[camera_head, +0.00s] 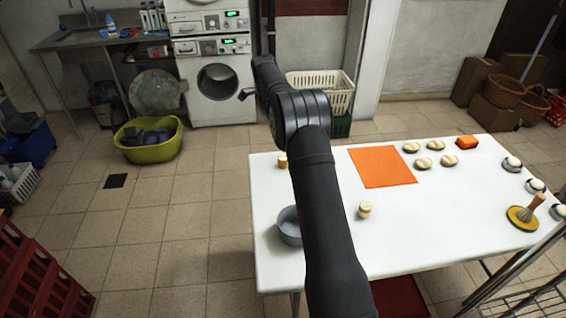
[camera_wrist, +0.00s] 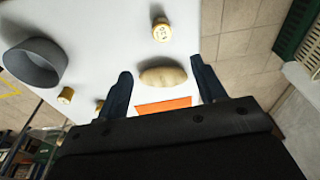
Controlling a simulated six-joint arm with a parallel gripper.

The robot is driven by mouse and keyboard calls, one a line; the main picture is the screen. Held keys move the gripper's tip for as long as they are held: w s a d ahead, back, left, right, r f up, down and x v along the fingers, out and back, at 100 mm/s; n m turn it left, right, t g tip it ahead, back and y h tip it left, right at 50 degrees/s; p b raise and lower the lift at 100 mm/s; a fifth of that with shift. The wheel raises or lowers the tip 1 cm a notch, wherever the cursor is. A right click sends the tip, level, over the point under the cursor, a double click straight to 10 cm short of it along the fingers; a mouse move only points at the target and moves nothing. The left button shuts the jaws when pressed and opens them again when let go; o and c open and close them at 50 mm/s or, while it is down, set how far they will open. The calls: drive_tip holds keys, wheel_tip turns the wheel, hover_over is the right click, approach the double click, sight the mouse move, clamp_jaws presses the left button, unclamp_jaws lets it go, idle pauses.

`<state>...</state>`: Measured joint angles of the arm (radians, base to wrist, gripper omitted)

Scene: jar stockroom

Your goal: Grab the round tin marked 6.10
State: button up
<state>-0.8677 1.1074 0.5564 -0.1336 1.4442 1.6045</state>
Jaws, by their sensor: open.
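Small round tins with pale tops stand on the white table (camera_head: 320,245). Another tin (camera_wrist: 66,95) is near the grey bowl, and a third (camera_wrist: 99,105) is partly hidden by my finger. My gripper (camera_wrist: 161,66) is open and empty; a pale oval piece (camera_wrist: 163,76) shows between its fingers.
A grey bowl (camera_head: 289,226) stands at the table's left edge. An orange mat (camera_head: 382,167), several oval pieces (camera_head: 424,162), an orange block (camera_head: 467,142) and a yellow plate with a brush (camera_head: 522,217) are to the right. The table's front middle is clear.

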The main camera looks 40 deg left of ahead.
drive_tip(key=w+f+m, duration=0.1)
drive_tip(key=f+m, duration=0.2)
drive_tip(key=f, duration=0.1)
drive_tip(key=w+f+m+g, duration=0.1)
drive_tip(key=f+m, duration=0.2)
drive_tip(key=f, duration=0.2)
drive_tip(key=w+d+f+m, duration=0.1)
drive_tip(key=f+m, duration=0.1)
drive_tip(key=f, duration=0.2)
drive_tip(key=shift+d+f+m+y, duration=0.1)
drive_tip(key=shift+f+m+y, duration=0.2)
drive_tip(key=shift+f+m, duration=0.1)
drive_tip(key=shift+d+f, duration=0.15)
drive_tip(key=shift+f, duration=2.45)
drive_tip(key=c, duration=1.1)
drive_tip(key=shift+o, duration=0.2)
drive_tip(key=shift+r, duration=0.15)
